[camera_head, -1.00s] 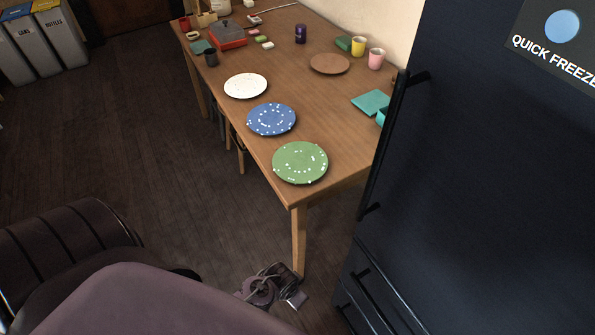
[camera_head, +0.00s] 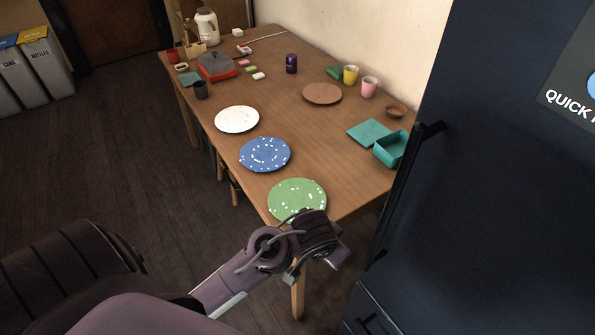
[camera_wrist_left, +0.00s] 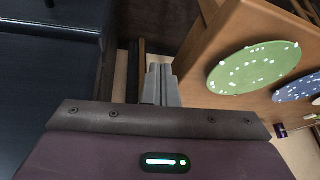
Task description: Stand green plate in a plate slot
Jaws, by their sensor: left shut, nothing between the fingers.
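The green plate (camera_head: 297,197) with white specks lies flat at the near end of the wooden table (camera_head: 345,150). My left forearm and wrist overlap its near edge in the head view. The plate also shows in the left wrist view (camera_wrist_left: 254,68), right of my left gripper (camera_wrist_left: 161,85). That gripper is shut and empty, apart from the plate and beyond the table's edge. My right gripper is not in view. I cannot make out plate slots; a small light wooden holder (camera_head: 194,48) stands at the far left of the table.
A blue plate (camera_head: 265,155), a white plate (camera_head: 237,119) and a brown plate (camera_head: 322,93) lie farther back. A teal box (camera_head: 391,149) and teal board (camera_head: 368,133) lie at the right. The dark fridge (camera_head: 490,200) stands close on the right.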

